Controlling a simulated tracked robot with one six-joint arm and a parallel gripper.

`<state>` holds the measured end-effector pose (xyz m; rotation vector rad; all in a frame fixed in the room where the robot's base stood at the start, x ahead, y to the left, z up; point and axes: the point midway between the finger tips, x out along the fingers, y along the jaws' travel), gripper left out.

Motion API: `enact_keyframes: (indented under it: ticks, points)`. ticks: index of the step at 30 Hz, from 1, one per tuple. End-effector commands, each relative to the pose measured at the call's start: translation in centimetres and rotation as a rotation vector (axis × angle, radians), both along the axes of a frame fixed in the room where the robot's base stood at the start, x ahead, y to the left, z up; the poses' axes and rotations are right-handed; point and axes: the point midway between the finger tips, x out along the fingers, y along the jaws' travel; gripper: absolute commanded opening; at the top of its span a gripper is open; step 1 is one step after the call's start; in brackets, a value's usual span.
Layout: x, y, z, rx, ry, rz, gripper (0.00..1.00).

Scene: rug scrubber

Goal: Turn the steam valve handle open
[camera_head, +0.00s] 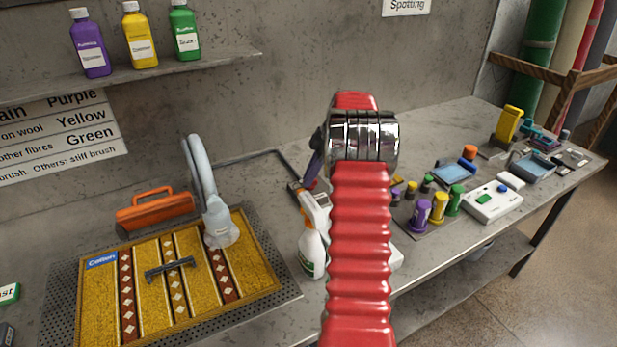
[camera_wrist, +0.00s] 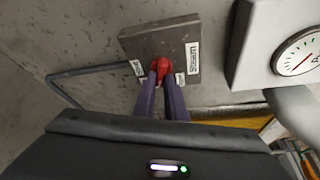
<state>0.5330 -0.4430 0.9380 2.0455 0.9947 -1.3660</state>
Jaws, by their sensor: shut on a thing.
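The steam valve has a small red handle (camera_wrist: 160,65) on a grey metal plate (camera_wrist: 140,44), labelled "Steam", seen in the wrist view. Smaller labels sit on either side of the handle; I cannot read them. My gripper (camera_wrist: 161,82) is shut on the red handle, with its two dark purple fingers reaching up to it. The handle's exact angle is partly hidden by the fingers. In the head view, my red arm hides the valve and most of my gripper.
A white box with a pressure gauge (camera_wrist: 296,53) stands right of the plate. In the head view, a yellow patterned rug (camera_head: 97,318) lies on the bench, with a grey nozzle (camera_head: 219,228) on it. A spray bottle (camera_head: 313,250) and small coloured bottles stand close to my arm.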

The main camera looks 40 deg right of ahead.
Motion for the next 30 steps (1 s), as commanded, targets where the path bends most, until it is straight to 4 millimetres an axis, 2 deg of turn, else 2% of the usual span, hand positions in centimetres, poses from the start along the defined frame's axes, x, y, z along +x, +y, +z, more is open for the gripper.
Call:
enact_keyframes:
  ticks: [12,20,30]
  points:
    - [0.08,-0.11,-0.08,-0.004,-0.001,0.301,0.00]
    - [0.06,-0.14,-0.06,-0.005,-0.003,0.368,0.00]
    - [0.08,-0.19,-0.01,-0.008,-0.004,0.374,0.00]
